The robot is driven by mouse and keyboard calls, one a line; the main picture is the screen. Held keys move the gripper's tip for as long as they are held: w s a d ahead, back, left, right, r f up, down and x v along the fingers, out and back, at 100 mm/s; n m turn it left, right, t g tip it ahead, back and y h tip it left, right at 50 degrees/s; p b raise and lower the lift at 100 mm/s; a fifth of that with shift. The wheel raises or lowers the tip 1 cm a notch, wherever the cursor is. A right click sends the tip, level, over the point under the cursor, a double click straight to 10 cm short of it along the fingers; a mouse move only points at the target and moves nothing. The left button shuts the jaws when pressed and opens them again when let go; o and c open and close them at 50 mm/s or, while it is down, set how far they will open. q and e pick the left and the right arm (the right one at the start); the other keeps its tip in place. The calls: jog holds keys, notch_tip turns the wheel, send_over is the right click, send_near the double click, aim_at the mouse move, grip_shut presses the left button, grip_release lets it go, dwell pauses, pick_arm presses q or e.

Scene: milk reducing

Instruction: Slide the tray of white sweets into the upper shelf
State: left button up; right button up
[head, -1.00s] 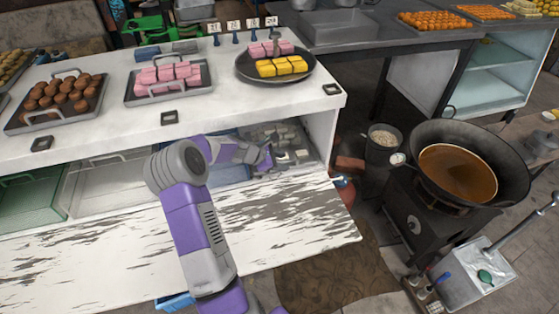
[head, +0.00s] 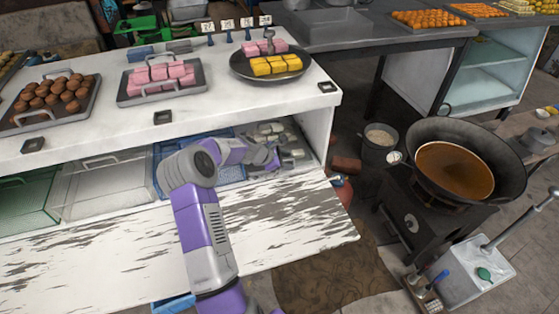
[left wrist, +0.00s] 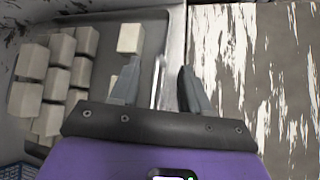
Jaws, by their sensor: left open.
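The grey tray (left wrist: 152,30) of white sweets (left wrist: 58,50) lies in the space under the white counter, at its right end. In the head view the white sweets (head: 268,128) show behind and beside my gripper, which hides part of the tray. My left gripper (left wrist: 150,88) is open at the tray's near edge. In the left wrist view the tray's rim and a thin metal bar, perhaps its handle, lie between its fingers. I cannot tell whether the fingers touch it. My right gripper is in neither current view.
A blue basket (head: 165,158), a clear bin (head: 100,185) and a green bin (head: 25,200) fill the space left of the tray. The worn white board (head: 120,240) in front is clear. The counter top (head: 215,105) overhangs the tray. A wok (head: 470,128) stands at right.

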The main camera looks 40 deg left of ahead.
pick_arm(q)
jog(key=shift+x, duration=0.75)
jog(key=shift+c, duration=0.5)
grip_shut()
dwell(0.4)
